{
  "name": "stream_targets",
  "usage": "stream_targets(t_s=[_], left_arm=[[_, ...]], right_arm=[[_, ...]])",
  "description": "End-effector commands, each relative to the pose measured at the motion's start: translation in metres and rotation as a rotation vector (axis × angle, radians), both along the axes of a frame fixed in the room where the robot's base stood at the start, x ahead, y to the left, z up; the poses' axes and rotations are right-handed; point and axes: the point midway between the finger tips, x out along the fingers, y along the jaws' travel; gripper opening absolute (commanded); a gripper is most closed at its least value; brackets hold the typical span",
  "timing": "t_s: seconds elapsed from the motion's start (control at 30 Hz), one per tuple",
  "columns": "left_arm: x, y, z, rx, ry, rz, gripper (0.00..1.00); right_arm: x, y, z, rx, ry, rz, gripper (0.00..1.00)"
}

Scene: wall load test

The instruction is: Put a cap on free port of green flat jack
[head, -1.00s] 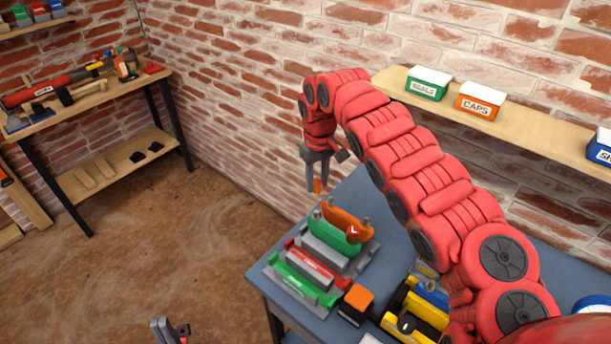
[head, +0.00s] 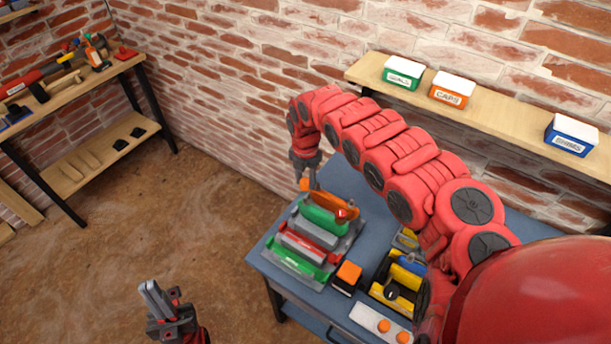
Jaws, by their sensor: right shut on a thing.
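A rack (head: 331,277) on the blue table holds several flat jacks in a row. A green flat jack (head: 322,222) stands near the back, with a small red part (head: 342,214) at its right end. Another green flat jack (head: 297,263) is at the front. My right gripper (head: 309,183) points down above the rack's back left end. It is shut on a small orange cap (head: 304,185), seen close to the orange flat jack (head: 328,199); whether they touch is unclear. My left gripper (head: 160,306) is low over the floor, apart from the table; its finger gap is unclear.
A shelf (head: 420,97) on the brick wall carries green, orange CAPS (head: 452,90) and blue (head: 570,135) boxes. An orange-topped block (head: 348,277), yellow equipment (head: 397,291) and a plate with orange discs (head: 380,326) lie right of the rack. A workbench (head: 85,88) stands left.

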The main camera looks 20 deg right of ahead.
Motion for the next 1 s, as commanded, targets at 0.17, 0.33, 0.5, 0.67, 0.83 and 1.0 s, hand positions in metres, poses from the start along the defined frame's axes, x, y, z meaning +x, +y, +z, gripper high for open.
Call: stream_targets(t_s=[0.17,0.33,0.5,0.67,0.83,1.0], left_arm=[[0.0,0.0,-0.019,0.0,0.0,0.0,0.0],[0.0,0.0,-0.031,0.0,0.0,0.0,0.0],[0.0,0.0,-0.033,0.0,0.0,0.0,0.0],[0.0,0.0,-0.032,0.0,0.0,0.0,0.0],[0.0,0.0,-0.032,0.0,0.0,0.0,0.0],[0.0,0.0,-0.033,0.0,0.0,0.0,0.0]], right_arm=[[0.0,0.0,-0.024,0.0,0.001,-0.003,0.0],[0.0,0.0,-0.041,0.0,0.001,-0.004,0.0],[0.0,-0.001,-0.044,-0.001,0.001,-0.004,0.0],[0.0,-0.001,-0.043,-0.001,0.001,-0.004,0.0],[0.0,0.0,-0.043,-0.001,0.001,-0.004,0.0],[0.0,-0.001,-0.044,0.0,0.001,-0.005,0.0]])
